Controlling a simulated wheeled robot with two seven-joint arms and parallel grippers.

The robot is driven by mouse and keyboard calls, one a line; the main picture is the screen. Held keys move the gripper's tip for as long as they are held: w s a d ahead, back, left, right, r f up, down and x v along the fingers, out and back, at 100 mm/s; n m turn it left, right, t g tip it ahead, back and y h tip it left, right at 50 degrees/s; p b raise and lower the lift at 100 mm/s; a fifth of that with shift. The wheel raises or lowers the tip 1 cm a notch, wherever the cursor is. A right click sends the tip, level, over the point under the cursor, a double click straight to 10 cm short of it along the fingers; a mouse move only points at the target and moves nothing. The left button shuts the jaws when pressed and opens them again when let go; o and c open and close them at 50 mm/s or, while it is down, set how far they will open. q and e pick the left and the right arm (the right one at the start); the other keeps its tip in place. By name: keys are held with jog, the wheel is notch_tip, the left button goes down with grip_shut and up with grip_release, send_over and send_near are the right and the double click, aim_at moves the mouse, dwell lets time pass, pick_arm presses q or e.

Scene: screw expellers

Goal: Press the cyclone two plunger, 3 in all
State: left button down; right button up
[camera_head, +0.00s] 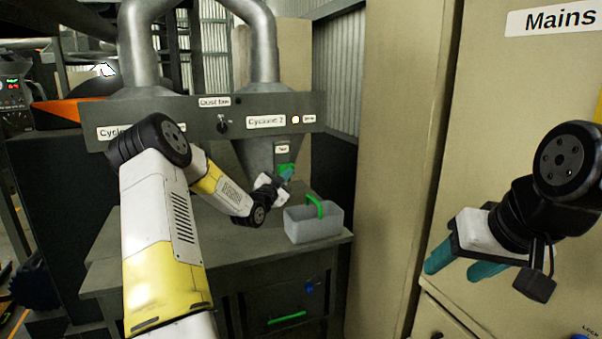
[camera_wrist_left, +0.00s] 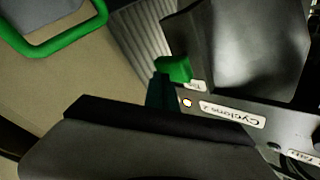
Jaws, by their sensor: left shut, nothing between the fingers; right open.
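The Cyclone 2 label (camera_head: 266,121) is on the grey panel above a metal cone (camera_head: 256,155). The green plunger (camera_head: 286,168) sits low on the front of that cone. In the left wrist view the plunger (camera_wrist_left: 175,68) shows as a green block just beyond my fingertips. My left gripper (camera_head: 285,175) is shut and empty, with its teal fingertips (camera_wrist_left: 163,90) at the plunger. I cannot tell whether they touch it. My right gripper (camera_head: 463,265) is open and empty at the right, in front of the Mains cabinet.
A grey bin (camera_head: 314,224) with a green handle stands on the bench (camera_head: 345,237), right of my left gripper. A small lamp (camera_head: 296,119) beside the Cyclone 2 label is lit pale yellow. A dust fan switch (camera_head: 223,125) is left of it. The beige cabinet (camera_head: 400,120) stands to the right.

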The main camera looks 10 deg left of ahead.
pick_arm(q)
jog(key=shift+w+a, duration=0.25)
jog(key=shift+w, duration=0.05)
jog(key=shift+s, duration=0.1)
dwell(0.5)
jog(key=shift+s+d, duration=0.45)
jog(key=shift+s, duration=0.15)
jog(key=shift+s+d, duration=0.4)
jog(key=shift+s, duration=0.2)
jog(key=shift+d, duration=0.1)
jog(key=shift+s+d, duration=0.45)
jog(key=shift+s, duration=0.25)
jog(key=shift+s+d, duration=0.45)
jog(key=shift+s, duration=0.25)
jog(key=shift+s+d, duration=0.45)
jog(key=shift+s, duration=0.25)
